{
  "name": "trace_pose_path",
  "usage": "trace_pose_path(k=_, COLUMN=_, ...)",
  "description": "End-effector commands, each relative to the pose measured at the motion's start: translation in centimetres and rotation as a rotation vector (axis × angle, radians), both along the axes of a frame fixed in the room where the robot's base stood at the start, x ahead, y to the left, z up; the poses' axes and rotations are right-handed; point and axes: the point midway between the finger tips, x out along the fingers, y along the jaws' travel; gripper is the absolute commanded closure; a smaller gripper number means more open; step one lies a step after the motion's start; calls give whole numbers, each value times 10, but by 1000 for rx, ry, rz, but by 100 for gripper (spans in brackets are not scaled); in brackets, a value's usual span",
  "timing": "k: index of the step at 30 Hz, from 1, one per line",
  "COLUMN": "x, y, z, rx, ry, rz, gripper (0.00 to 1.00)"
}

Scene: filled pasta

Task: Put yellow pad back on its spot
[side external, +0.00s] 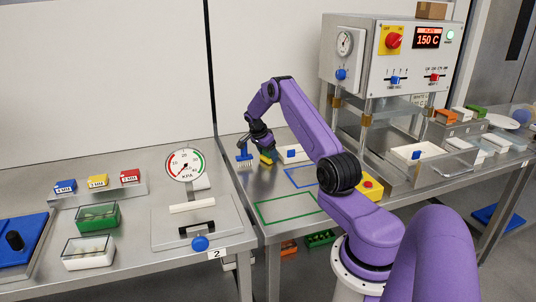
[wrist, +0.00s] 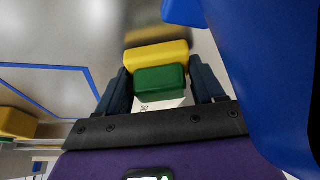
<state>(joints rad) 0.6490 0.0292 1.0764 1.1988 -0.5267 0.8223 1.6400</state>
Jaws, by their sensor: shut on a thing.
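The yellow pad (wrist: 155,56) shows in the wrist view as a yellow block with a green block (wrist: 160,82) against it, between my gripper's dark fingers (wrist: 161,80). My gripper is shut on this pad. In the side external view my gripper (side external: 264,149) is low at the back left of the right-hand table, and the yellow pad (side external: 266,159) shows at its fingertips. I cannot tell whether the pad touches the table. No yellow-outlined spot is clear in either view.
A blue brush (side external: 244,156) stands just left of my gripper. A blue outline (side external: 291,183) and a green outline (side external: 262,221) mark the steel table. A yellow box with a red button (side external: 369,188) and a white block with a blue knob (side external: 290,152) stand to the right.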

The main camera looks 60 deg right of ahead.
Motion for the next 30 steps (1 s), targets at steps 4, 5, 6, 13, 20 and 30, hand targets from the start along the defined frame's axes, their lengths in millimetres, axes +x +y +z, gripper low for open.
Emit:
trace_pose_path(k=4, x=0, y=0, z=-3, rx=1, ry=1, rz=1, gripper=60)
trace_pose_path(k=5, x=0, y=0, z=-3, rx=0, ry=0, rz=1, gripper=22)
trace_pose_path(k=6, x=0, y=0, z=-3, rx=0, ry=0, rz=0, gripper=9)
trace_pose_path(k=13, x=0, y=0, z=-3, rx=0, ry=1, rz=0, gripper=6)
trace_pose_path(k=20, x=1, y=3, z=7, rx=0, ry=0, rz=0, gripper=6)
trace_pose_path(k=30, x=11, y=25, z=67, rx=-2, ry=-3, rz=0, gripper=6)
